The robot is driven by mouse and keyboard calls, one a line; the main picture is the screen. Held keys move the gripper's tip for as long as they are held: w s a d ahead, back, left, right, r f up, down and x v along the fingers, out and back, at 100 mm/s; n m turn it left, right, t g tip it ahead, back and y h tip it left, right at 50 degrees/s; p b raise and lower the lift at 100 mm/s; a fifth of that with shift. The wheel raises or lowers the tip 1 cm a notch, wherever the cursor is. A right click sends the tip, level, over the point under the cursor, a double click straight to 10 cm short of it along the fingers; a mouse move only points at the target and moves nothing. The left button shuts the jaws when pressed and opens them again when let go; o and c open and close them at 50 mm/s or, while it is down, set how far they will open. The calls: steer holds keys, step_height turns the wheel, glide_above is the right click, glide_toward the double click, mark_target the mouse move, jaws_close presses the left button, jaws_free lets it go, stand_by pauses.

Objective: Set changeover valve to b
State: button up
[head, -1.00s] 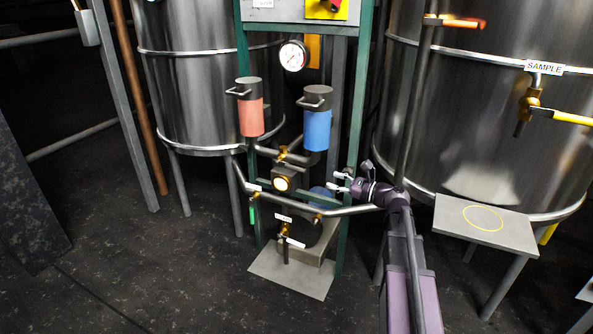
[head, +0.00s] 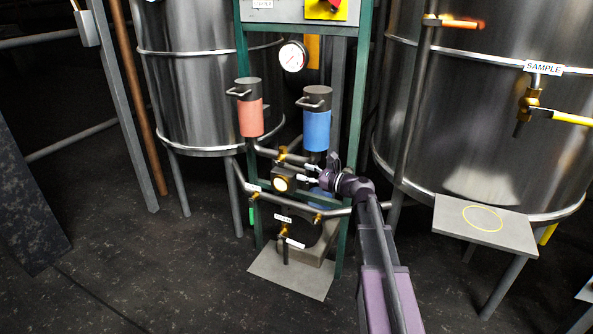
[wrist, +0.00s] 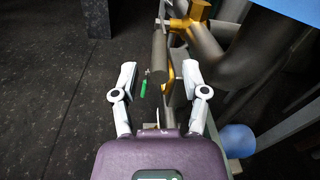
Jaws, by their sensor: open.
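The brass changeover valve (head: 283,153) sits on the pipe between the red filter (head: 250,118) and the blue filter (head: 317,130). My gripper (head: 311,174) is open, just below the blue filter and to the lower right of the valve. In the wrist view my gripper (wrist: 160,74) has its fingers spread with nothing held. A grey cylindrical part (wrist: 159,57) shows beyond and between the fingertips. Brass valve parts (wrist: 197,11) show ahead at the top. The valve's a and b marks cannot be read.
A lower pipe (head: 337,211) crosses under my arm. A green frame post (head: 357,100) stands close by. A steel tank (head: 470,120) with a shelf (head: 485,221) is at right. Open floor lies in front.

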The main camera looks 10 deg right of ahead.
mark_target(283, 165)
steer(key=shift+x, duration=1.85)
jaws_close()
